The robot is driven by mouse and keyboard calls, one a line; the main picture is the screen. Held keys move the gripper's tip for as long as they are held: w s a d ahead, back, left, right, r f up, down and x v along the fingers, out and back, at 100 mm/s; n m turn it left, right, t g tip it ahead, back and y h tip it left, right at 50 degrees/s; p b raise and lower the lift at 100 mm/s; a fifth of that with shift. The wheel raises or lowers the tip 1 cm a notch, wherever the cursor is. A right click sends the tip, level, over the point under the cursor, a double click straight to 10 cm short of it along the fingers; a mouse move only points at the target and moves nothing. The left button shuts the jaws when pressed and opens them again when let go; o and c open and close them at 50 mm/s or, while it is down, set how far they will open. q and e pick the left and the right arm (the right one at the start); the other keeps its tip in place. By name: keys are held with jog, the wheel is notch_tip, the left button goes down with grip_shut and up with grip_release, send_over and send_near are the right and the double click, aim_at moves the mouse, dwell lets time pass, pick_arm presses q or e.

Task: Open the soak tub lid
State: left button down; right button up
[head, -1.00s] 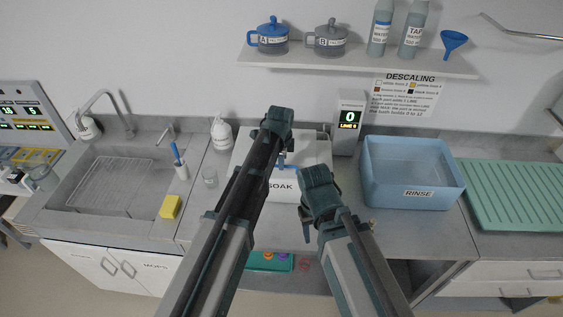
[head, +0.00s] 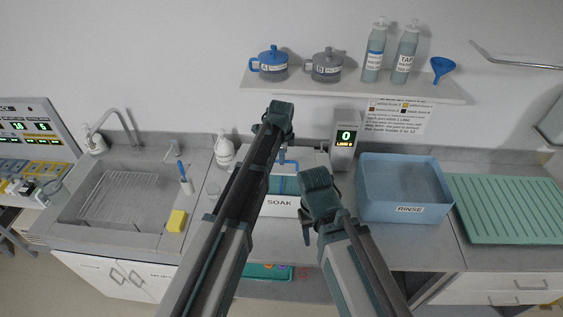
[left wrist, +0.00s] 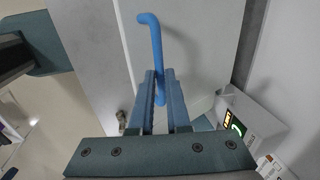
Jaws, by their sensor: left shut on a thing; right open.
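The soak tub (head: 280,204), with a SOAK label on its white front, stands mid-counter, partly behind my arms. A blue-green strip of its inside shows above the front edge. The pale lid (head: 312,160) is raised at the front; its exact tilt is partly hidden. My left gripper (left wrist: 162,76) is shut on the lid's blue handle (left wrist: 154,35), with the bar between its fingers in the left wrist view. In the head view, the left gripper (head: 284,158) is over the lid. My right gripper (head: 307,236) is open and empty, in front of the tub's right side.
A blue rinse tub (head: 408,212) and a green drainer (head: 510,210) stand to the right. A display unit (head: 343,140) is close behind the lid's right side. A sink (head: 115,205), yellow sponge (head: 176,221) and white bottle (head: 224,152) are to the left. A shelf (head: 350,90) hangs above.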

pick_arm(q)
jog(key=w+r+p, duration=0.3)
jog(key=w+r, duration=0.2)
jog(key=shift+w+p, duration=0.3)
jog(key=shift+p, duration=0.05)
pick_arm(e)
notch_tip(320, 180, up, 5)
